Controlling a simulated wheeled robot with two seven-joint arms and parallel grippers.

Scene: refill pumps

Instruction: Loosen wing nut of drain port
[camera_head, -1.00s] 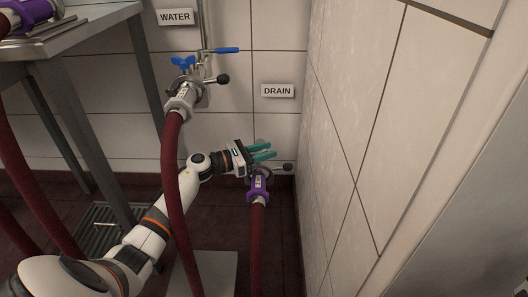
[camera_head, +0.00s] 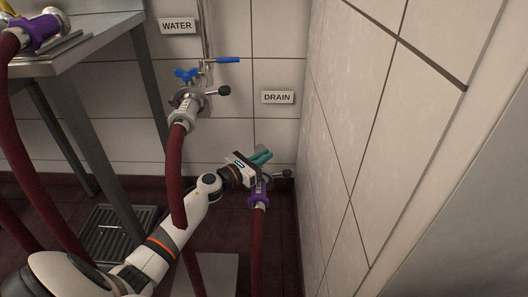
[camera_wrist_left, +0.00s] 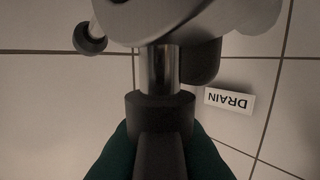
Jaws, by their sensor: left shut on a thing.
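The drain port (camera_head: 270,180) is low on the back wall, left of the corner, with a purple coupling (camera_head: 260,189) on a dark red hose. My left gripper (camera_head: 262,157) is at the port's upper side, its teal fingers close together. In the left wrist view the fingers (camera_wrist_left: 160,150) are shut on the dark wing nut (camera_wrist_left: 160,145), seen edge-on. Its black collar (camera_wrist_left: 160,112) sits on a bright metal stem (camera_wrist_left: 160,68) leading to the port's metal clamp (camera_wrist_left: 190,22). In the head view the gripper hides the nut. My right gripper is not in view.
The water port (camera_head: 188,100) with a blue wing nut is up left; its dark red hose (camera_head: 175,160) hangs beside my left arm. A steel table (camera_head: 90,40) stands left. The DRAIN sign (camera_head: 278,97) is above the port. A tiled side wall (camera_head: 370,130) is close right.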

